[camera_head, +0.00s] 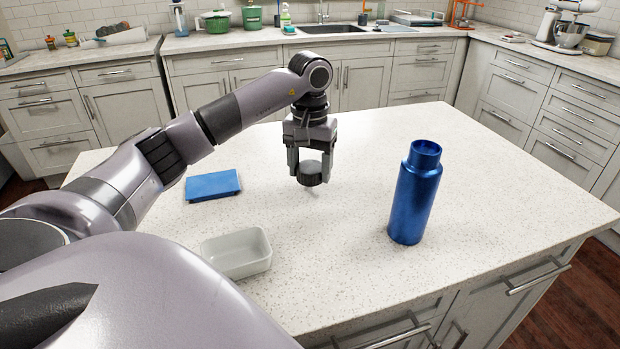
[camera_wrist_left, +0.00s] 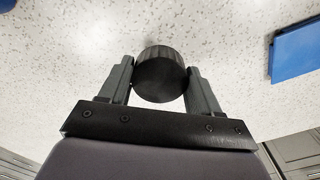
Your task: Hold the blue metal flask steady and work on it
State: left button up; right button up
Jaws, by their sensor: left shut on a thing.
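The blue metal flask (camera_head: 414,195) stands upright and open-topped on the right part of the counter island in the head view. My left gripper (camera_head: 311,170) is shut on a dark ribbed cap (camera_head: 310,178) and holds it above the counter, to the left of the flask and apart from it. In the left wrist view the cap (camera_wrist_left: 160,74) sits between the two fingers of the left gripper (camera_wrist_left: 160,85). My right gripper is not in view.
A white open tray (camera_head: 238,252) sits near the island's front edge. A blue flat block (camera_head: 212,185) lies on the left; it also shows in the wrist view (camera_wrist_left: 296,48). The speckled countertop (camera_head: 340,230) is clear between tray and flask.

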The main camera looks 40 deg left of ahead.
aim_at(310, 168)
pick_arm(q)
jog(key=shift+f, duration=1.5)
jog(key=shift+f, duration=0.1)
jog(key=o, duration=1.2)
